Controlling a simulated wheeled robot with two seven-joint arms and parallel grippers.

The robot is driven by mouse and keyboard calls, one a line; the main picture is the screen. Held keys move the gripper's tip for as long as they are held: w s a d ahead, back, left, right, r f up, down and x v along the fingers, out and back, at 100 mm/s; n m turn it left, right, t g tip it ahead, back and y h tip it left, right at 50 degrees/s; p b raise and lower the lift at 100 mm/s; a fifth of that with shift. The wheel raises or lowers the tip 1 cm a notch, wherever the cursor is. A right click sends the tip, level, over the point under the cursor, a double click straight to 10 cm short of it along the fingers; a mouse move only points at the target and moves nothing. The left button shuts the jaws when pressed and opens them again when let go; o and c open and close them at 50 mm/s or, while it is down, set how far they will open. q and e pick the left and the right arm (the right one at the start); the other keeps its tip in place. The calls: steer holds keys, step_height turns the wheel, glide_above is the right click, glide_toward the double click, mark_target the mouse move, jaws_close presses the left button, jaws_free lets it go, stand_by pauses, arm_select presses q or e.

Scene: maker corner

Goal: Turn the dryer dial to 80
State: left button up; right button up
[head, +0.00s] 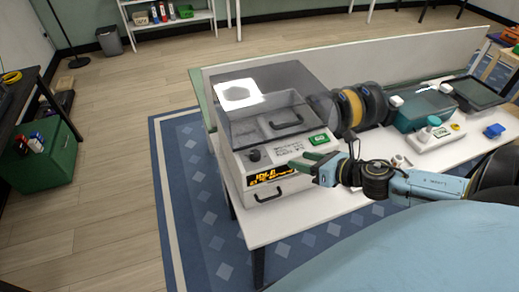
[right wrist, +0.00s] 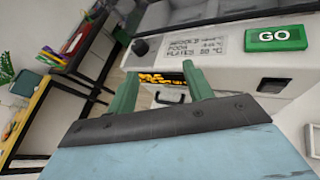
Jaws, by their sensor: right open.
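The dryer (head: 232,133) is a white box with a clear lid on the left of the table. Its black round dial (head: 254,155) is on the front panel, left of a printed temperature list; the dial also shows in the right wrist view (right wrist: 140,47). An amber display (head: 270,174) below it reads IDLE on its top line; its lower line is too small to read. My right gripper (head: 308,164) is open and empty in front of the panel, right of the dial and apart from it. Its green fingers (right wrist: 160,72) partly cover the display in the wrist view. My left gripper is not in view.
A green GO button (head: 318,139) is on the panel's right, above my right gripper. Black and yellow spools (head: 355,107) stand right of the dryer. A handle (head: 269,196) sits below the display. The floor left of the table is clear up to a green cabinet (head: 45,160).

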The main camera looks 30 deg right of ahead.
mark_target(257, 154)
steer(key=w+a+n, duration=0.1)
steer(key=w+a, duration=0.1)
steer(key=w, duration=0.1)
steer(key=w+a+f+n+y+p, duration=0.1)
steer(key=w+a+n, duration=0.1)
steer(key=w, duration=0.1)
steer(key=w+a+f+n+y+p, duration=0.1)
steer(key=w+a+n, duration=0.1)
steer(key=w, duration=0.1)
steer(key=shift+w+a+g, duration=0.2)
steer(key=shift+a+g, duration=0.1)
steer(key=shift+g, duration=0.1)
steer(key=shift+x, duration=0.95)
steer(key=shift+c, duration=0.2)
